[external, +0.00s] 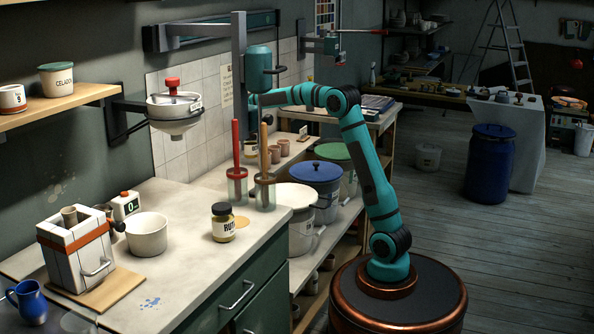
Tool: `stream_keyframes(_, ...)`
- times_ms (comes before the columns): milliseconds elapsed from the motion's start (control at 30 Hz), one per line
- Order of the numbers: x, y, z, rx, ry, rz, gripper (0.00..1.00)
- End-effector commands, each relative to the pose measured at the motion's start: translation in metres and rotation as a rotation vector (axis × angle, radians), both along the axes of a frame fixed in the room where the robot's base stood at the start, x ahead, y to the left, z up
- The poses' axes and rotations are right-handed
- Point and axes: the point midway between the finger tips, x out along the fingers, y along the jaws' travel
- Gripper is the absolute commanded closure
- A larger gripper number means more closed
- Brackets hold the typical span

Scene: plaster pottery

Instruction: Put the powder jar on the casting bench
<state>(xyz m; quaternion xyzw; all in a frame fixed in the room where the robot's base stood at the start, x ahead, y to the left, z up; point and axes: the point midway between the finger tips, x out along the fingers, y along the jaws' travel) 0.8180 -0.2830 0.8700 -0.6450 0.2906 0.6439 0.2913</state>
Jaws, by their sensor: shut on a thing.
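A small jar (223,222) with a dark lid, yellow contents and a label starting "RUT" stands upright on the pale-topped bench (188,262), near its right edge. I take it for the powder jar, though its full label cannot be read. My arm reaches up and left over the far end of the bench. My gripper (254,98) is at the arm's end, by the teal mixer and its grey post. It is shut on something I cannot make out. It is well above and behind the jar, not touching it.
Two handled tools (236,150) stand upright behind the jar. A plaster mould (76,250), a white bowl (147,235) and a blue jug (27,300) are on the bench's left part. A funnel (174,112) hangs above. Lidded buckets (316,182) stand right of the bench.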

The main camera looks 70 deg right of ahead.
Motion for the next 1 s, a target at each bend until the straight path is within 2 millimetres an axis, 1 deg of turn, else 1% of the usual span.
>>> stream_keyframes(67, 0.000, 0.000, -0.004, 0.000, 0.000, 0.000, 0.83)
stream_keyframes(333, 0.000, 0.000, -0.035, 0.000, 0.000, 0.000, 0.83)
stream_keyframes(733, 0.000, 0.000, -0.040, 0.000, 0.000, 0.000, 0.83)
stream_keyframes(767, 0.000, 0.000, -0.040, 0.001, 0.001, 0.000, 0.30)
stream_keyframes(833, 0.000, 0.000, -0.040, 0.001, 0.001, 0.000, 0.16)
stream_keyframes(867, 0.000, 0.000, -0.040, 0.001, 0.001, 0.000, 0.14)
stream_keyframes(1000, 0.000, 0.000, -0.039, 0.001, 0.001, 0.000, 0.14)
